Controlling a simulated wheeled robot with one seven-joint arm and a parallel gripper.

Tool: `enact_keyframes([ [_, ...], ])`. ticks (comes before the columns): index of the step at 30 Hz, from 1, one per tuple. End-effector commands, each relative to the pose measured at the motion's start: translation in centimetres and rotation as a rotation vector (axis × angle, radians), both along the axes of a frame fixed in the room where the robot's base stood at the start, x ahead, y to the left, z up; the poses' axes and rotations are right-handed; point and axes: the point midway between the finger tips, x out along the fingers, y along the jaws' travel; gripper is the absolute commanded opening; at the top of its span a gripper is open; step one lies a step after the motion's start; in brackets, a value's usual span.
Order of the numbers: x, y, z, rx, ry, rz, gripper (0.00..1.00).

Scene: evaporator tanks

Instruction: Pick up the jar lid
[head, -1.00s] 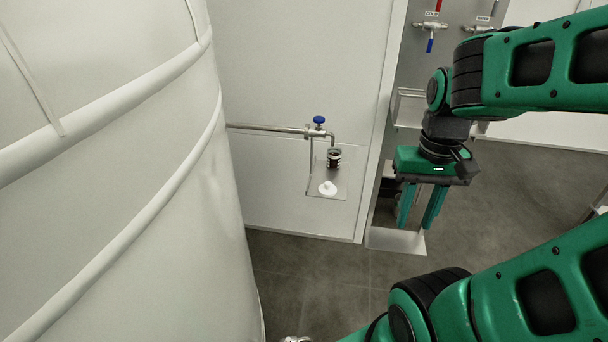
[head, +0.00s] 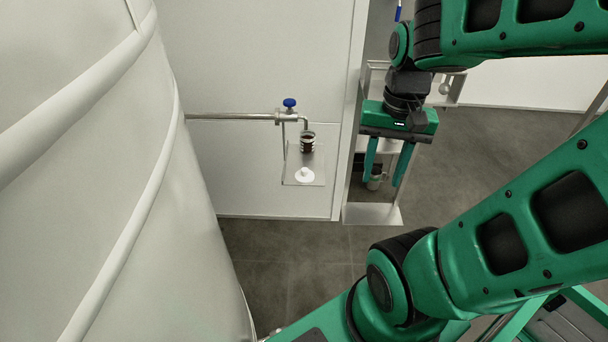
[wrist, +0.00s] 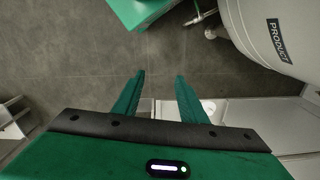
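The white jar lid (head: 305,176) lies flat on a small metal shelf (head: 290,181) on the white wall, with a small knob upward. A jar with dark contents (head: 307,143) stands behind it on the shelf, under a tap spout. My gripper (head: 383,184) hangs pointing down to the right of the shelf, apart from the lid. Its two green fingers are spread with nothing between them. In the wrist view my gripper (wrist: 158,75) is also open over the floor. A small white round shape in that view, right of the fingers, is too small to tell.
A large white tank (head: 130,200) fills the left. A pipe with a blue-handled valve (head: 289,104) runs from it to above the shelf. A metal rack (head: 372,213) stands behind my gripper. Grey floor (head: 290,250) is clear below the shelf.

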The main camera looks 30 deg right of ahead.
Motion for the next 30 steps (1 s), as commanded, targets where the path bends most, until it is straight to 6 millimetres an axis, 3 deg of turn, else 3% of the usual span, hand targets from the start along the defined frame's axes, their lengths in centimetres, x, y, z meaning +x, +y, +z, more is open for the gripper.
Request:
enact_keyframes([
  [11,9.4,-0.1,-0.6,0.066,-0.027,-0.544,0.38],
  [21,17.4,0.2,-2.4,0.183,-0.006,-1.042,0.38],
  [30,21.8,0.7,-3.8,0.273,0.043,-1.346,0.38],
])
